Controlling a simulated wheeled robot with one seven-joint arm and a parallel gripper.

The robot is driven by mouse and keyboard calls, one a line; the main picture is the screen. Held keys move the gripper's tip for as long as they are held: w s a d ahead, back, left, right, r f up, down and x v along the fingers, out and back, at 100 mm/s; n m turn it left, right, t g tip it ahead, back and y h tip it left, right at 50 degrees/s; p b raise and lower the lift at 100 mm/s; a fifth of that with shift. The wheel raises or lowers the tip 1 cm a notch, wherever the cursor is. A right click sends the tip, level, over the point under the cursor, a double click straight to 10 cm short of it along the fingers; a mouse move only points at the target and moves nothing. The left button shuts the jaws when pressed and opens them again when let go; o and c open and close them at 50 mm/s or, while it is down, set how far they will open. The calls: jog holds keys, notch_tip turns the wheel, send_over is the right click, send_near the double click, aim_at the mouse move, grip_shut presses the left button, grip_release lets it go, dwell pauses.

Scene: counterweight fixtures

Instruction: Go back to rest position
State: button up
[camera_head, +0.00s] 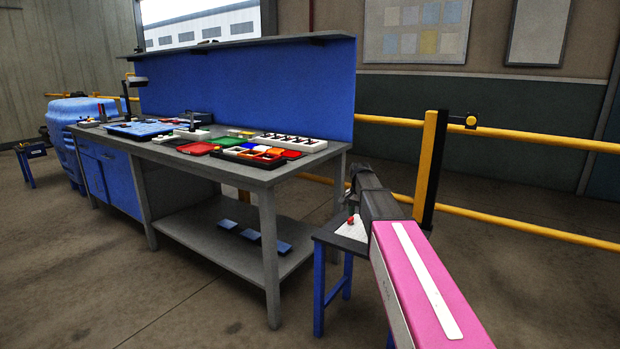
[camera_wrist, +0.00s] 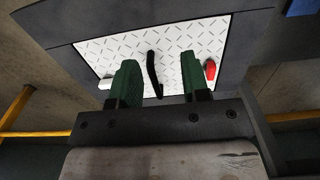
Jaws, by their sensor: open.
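In the wrist view my gripper (camera_wrist: 157,84) has two green fingers set wide apart, with a gap between them. A dark curved handle-like piece (camera_wrist: 153,72) shows in that gap; I cannot tell its height relative to the fingers. Beyond it is a white patterned plate (camera_wrist: 205,38) on a dark small table. A red piece (camera_wrist: 210,69) is at the plate's right side, and a small white piece (camera_wrist: 106,84) at its left. In the head view my arm reaches forward over the small table (camera_head: 326,235), where the red piece (camera_head: 351,219) also shows; the fingers are hidden there.
A long grey workbench (camera_head: 240,173) with a blue back panel (camera_head: 245,90) stands left, bearing colored trays (camera_head: 262,155) and a blue mat (camera_head: 150,130). A yellow and black post (camera_head: 430,165) with yellow rails (camera_head: 560,142) stands beyond my arm. Floor in front of the bench is clear.

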jog(key=s+f+n, duration=0.3)
jog(key=s+f, duration=0.6)
jog(key=s, duration=0.5)
jog(key=s+f+n, duration=0.3)
jog(key=s+f, duration=0.7)
jog(key=s, duration=0.5)
jog(key=shift+s+n, duration=0.2)
jog(key=shift+n, duration=0.2)
